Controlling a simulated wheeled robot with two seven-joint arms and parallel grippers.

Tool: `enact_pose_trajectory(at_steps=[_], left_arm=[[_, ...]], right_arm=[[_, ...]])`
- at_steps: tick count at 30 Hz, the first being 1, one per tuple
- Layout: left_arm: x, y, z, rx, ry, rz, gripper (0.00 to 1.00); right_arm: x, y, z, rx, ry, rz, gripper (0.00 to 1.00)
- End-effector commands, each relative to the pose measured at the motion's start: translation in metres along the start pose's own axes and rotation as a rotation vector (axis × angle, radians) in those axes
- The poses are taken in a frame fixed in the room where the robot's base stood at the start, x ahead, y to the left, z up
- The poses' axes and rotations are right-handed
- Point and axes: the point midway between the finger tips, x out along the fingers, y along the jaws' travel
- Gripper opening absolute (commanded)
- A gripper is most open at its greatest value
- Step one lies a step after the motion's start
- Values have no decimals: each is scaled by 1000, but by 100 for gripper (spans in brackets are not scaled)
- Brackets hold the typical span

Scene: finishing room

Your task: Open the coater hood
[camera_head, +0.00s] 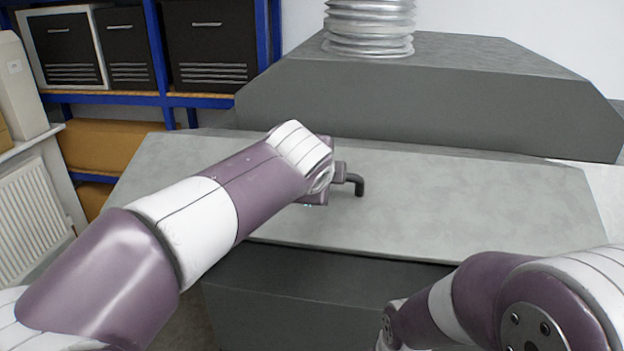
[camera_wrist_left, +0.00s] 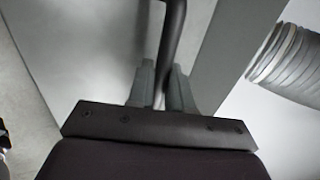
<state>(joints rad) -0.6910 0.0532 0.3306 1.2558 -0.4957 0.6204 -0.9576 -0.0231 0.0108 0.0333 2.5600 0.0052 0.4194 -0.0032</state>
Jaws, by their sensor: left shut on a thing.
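The coater hood shows in the head view as a broad light grey panel (camera_head: 450,205) that slopes toward me. Its front edge lies along the top of a dark grey body, with a thin dark line between them. A dark bent bar handle (camera_head: 359,187) stands out from the panel near its middle. My left gripper (camera_head: 338,181) is at the handle, partly hidden behind my wrist. In the left wrist view the two fingers (camera_wrist_left: 163,85) are closed on the handle bar (camera_wrist_left: 173,40), which runs up between them. My right gripper is out of view; only its arm shows at lower right.
Behind the panel stands a dark grey sloped housing (camera_head: 420,105) with a silver ribbed duct (camera_head: 368,28) on top. A blue shelf rack (camera_head: 152,45) with dark boxes is at the back left. A white radiator (camera_head: 30,215) stands at far left.

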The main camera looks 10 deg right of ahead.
Motion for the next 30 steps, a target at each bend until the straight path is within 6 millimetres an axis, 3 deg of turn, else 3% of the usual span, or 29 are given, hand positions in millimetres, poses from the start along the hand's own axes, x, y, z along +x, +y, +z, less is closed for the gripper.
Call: enact_pose_trajectory(at_steps=[9,10,11,26,30], left_arm=[[2,1,0,4,-1,3,0],[2,2,0,4,-1,3,29],[2,2,0,4,-1,3,38],[1,1,0,2,-1,2,38],[-10,4,0,1,1,-1,38]], right_arm=[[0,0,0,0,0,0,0],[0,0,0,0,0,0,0],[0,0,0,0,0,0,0],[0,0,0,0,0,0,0],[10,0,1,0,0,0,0]])
